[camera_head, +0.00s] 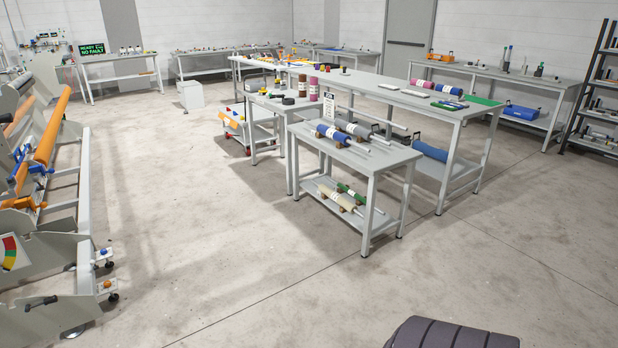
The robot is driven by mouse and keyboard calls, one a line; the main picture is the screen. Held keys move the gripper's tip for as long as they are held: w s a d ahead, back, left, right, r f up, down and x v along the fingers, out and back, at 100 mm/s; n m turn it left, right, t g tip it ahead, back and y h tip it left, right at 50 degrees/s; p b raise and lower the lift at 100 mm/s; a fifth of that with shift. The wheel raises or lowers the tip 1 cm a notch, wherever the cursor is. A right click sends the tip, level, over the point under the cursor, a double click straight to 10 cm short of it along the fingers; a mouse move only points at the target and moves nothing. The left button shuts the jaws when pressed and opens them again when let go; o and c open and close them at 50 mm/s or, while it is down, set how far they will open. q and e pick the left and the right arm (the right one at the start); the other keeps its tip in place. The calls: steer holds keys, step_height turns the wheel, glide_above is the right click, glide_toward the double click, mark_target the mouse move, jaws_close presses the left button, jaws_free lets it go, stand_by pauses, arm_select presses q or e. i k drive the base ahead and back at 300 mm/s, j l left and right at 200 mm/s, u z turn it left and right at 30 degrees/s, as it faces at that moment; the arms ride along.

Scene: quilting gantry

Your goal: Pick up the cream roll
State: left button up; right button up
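The cream roll (338,197) lies on the lower shelf of the small grey table (385,160) in the middle of the room. It rests on small brown supports, with a grey bar end sticking out at its right. A green roll (351,191) lies just behind it on the same shelf. The table's top and legs stand over and around the shelf. Neither of my grippers is in view.
A blue roll (330,133) and a grey roll (352,129) lie on the table top. A long workbench (440,106) stands behind. A machine with an orange roll (52,127) stands at left. The floor (230,230) before the table is clear.

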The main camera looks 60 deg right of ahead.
mark_target(350, 207)
steer(key=z, duration=2.05)
steer(key=i+z, duration=0.25)
steer(key=i, duration=0.75)
